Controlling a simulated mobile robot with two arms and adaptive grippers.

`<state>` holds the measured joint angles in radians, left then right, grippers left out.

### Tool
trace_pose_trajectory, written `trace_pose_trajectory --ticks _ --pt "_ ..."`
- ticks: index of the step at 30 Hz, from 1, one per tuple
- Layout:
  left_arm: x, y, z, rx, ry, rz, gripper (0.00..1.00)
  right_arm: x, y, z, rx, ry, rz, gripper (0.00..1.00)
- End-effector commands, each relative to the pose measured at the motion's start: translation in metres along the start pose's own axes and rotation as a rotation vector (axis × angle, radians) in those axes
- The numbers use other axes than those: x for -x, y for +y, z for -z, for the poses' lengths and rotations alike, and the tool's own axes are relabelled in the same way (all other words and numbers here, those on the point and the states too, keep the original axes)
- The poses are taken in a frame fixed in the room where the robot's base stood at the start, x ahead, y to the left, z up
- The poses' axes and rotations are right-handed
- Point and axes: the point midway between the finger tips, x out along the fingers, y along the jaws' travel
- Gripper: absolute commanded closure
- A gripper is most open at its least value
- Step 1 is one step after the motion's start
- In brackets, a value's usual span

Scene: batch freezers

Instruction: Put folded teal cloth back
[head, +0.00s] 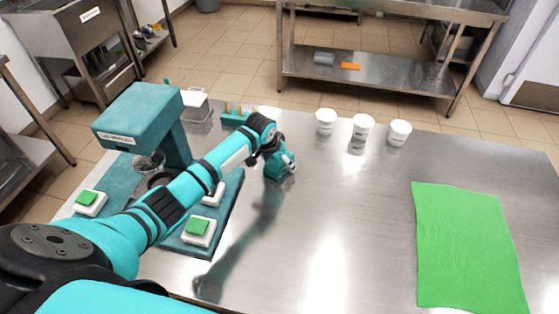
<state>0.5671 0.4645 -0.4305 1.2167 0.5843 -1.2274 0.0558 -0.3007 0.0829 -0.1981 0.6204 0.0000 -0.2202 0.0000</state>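My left arm reaches in from the left across the steel table. Its dark gripper (275,158) is over the table's middle, left of the white cups. A small dark-teal piece (279,169) shows at the gripper's end, close above the tabletop. I cannot tell whether this piece is the folded teal cloth or part of my gripper. The fingertips are too small and overlapped to show whether they are open or shut. No other folded teal cloth shows clearly. My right gripper is not in view.
A green cloth (465,250) lies spread flat at the right. Several white cups (361,127) stand along the back. A teal machine (140,115), white blocks with green tops (198,228) and a teal peg holder (234,117) stand at left. The table's (350,220) middle is clear.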

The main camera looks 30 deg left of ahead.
Motion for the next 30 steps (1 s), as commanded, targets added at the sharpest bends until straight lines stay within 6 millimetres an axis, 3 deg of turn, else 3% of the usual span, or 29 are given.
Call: trace_pose_trajectory --ticks 13,24,30 --pt "0.010 -0.001 0.002 0.000 0.003 0.001 0.18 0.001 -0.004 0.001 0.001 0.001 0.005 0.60" --pt "0.085 -0.001 0.002 -0.001 0.004 0.002 0.18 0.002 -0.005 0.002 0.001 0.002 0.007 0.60" --pt "0.114 -0.001 0.002 0.000 0.002 0.001 0.18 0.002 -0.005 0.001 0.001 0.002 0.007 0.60"
